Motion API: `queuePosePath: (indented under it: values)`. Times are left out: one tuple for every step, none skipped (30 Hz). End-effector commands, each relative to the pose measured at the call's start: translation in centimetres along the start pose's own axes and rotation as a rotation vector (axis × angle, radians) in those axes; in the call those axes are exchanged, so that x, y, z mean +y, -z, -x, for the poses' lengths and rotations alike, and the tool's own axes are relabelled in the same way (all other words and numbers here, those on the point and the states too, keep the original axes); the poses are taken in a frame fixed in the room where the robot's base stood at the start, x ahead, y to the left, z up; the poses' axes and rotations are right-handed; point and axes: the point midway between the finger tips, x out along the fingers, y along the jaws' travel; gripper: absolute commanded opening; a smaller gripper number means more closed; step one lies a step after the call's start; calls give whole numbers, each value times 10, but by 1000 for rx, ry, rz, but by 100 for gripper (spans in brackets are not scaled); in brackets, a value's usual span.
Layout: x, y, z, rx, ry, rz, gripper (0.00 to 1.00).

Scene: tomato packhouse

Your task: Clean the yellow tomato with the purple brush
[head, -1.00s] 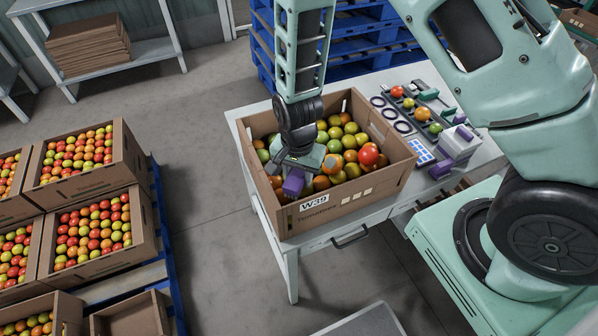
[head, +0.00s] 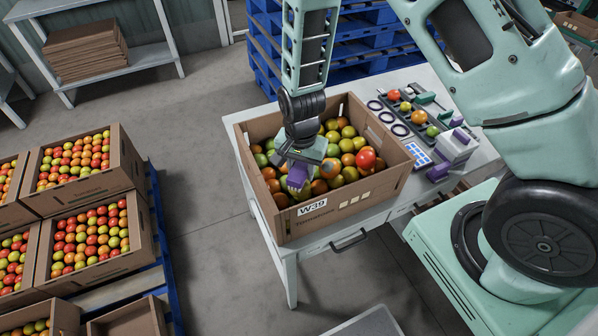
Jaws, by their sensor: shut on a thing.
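My gripper (head: 298,174) is inside the front left part of the cardboard box marked W39 (head: 318,222), low over the tomatoes. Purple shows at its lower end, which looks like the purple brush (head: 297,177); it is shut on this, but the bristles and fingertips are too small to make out. Whether the brush touches a tomato is hidden. The box holds many red, orange, green and yellowish tomatoes. A small yellow tomato (head: 405,106) sits in a dark tray on the table, between a red one (head: 393,95) and an orange one (head: 418,117).
The white table (head: 480,150) also holds dark rings (head: 387,117), a blue-and-white panel (head: 416,153) and a grey-and-purple device (head: 455,147). More tomato boxes (head: 133,235) stand on a blue pallet at left. Blue pallets (head: 262,50) are stacked behind. Floor between is clear.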

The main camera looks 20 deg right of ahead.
Motion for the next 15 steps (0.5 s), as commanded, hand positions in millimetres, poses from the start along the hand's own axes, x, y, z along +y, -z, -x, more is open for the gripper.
queuePosePath:
  values:
    - [0,3,0,0,0,-1,7]
    - [0,4,0,0,0,-1,7]
    - [0,6,0,0,-1,-1,7]
    - [0,6,0,0,-1,-1,7]
    - [0,7,0,0,-1,0,7]
    - [0,8,0,-1,-1,0,7]
    - [0,8,0,-1,-1,0,7]
    - [0,8,0,-1,-1,1,7]
    - [0,8,0,0,-1,1,7]
    - [0,8,0,0,-1,1,7]
    - [0,8,0,0,-1,1,7]
    - [0,8,0,0,-1,0,7]
    - [0,8,0,0,-1,0,7]
    - [0,8,0,0,-1,0,7]
    - [0,8,1,0,0,0,7]
